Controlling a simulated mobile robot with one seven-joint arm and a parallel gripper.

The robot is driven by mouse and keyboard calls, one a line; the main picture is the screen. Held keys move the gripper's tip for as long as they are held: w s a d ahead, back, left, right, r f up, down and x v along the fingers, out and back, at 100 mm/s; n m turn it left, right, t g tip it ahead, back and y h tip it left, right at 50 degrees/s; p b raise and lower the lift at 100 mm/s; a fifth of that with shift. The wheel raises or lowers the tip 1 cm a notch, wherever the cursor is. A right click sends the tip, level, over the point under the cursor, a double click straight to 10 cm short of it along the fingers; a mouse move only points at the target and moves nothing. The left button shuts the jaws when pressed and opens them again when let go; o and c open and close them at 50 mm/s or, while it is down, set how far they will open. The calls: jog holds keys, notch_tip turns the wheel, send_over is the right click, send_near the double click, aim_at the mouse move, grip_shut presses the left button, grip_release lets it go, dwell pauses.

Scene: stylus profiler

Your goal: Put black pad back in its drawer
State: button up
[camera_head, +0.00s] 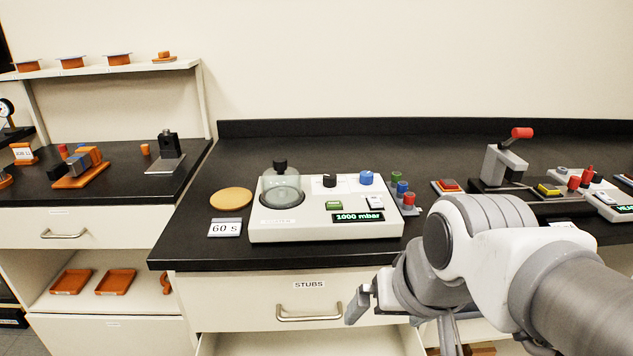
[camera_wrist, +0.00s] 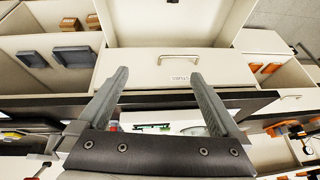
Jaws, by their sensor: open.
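My gripper (camera_head: 362,302) is in front of the bench, by the handle side of the closed STUBS drawer (camera_head: 245,297). In the wrist view my gripper (camera_wrist: 160,78) has its two fingers spread apart with nothing between them. The STUBS drawer front (camera_wrist: 135,68) shows upside down beyond the fingers. Below that drawer an open drawer (camera_head: 285,345) sticks out.
A white instrument with a glass dome (camera_head: 282,187) stands on the black bench (camera_head: 190,235), beside an orange disc (camera_head: 231,198) and a "60 s" card (camera_head: 224,228). Dark trays (camera_wrist: 75,56) lie on an open shelf. Orange trays (camera_head: 116,281) sit on the left shelf.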

jog(key=shift+s+d+r+n+h, duration=0.2)
jog(key=shift+s+d+r+n, duration=0.15)
jog(key=shift+s, duration=0.2)
jog(key=shift+s+d+r+n+h, duration=0.15)
jog(key=shift+s+d+r+h, duration=0.1)
jog(key=shift+s+d, duration=0.25)
notch_tip(320, 180, up, 18)
jog(key=p, duration=1.7)
jog(key=shift+f+p, duration=0.15)
jog(key=shift+p, duration=0.2)
